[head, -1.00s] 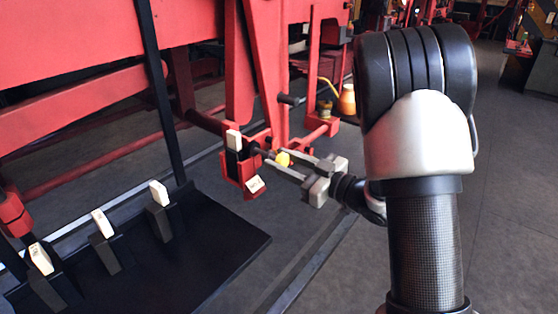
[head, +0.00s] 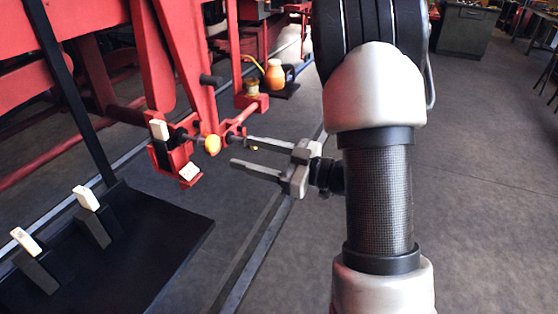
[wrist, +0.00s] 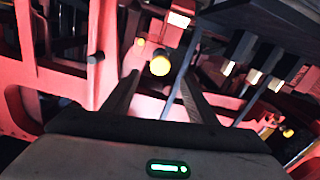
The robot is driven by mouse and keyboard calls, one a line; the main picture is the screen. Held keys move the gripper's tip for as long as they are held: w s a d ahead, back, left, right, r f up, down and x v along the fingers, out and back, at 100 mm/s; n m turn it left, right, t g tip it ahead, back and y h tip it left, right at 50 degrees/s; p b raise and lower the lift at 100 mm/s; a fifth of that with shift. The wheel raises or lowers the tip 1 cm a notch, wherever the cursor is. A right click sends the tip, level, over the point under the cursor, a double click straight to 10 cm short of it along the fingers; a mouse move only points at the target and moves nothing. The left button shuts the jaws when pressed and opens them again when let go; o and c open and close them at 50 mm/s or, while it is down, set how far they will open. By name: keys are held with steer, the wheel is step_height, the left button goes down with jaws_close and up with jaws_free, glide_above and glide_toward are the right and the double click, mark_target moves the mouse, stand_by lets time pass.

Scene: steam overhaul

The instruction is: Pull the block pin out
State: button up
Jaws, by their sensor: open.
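The block pin shows as a yellow round knob (head: 212,144) on a dark shaft at the red bracket (head: 166,160) on the red frame. The shaft runs left from the knob to the bracket; how deep it sits I cannot tell. My gripper (head: 240,150) is open and empty, to the right of the knob. Its two fingers point left toward it, with a small gap between fingertips and knob. In the wrist view the yellow knob (wrist: 160,66) shows between the open fingers of my gripper (wrist: 163,62), apparently beyond the tips.
A black tray (head: 150,255) with upright black holders and white tags (head: 87,198) lies at lower left. An orange bottle (head: 275,75) stands behind the bracket. Red frame beams (head: 95,80) fill the left. Open floor (head: 480,200) lies at right.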

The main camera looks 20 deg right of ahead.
steer(key=v, duration=0.7)
steer(key=shift+d, duration=0.1)
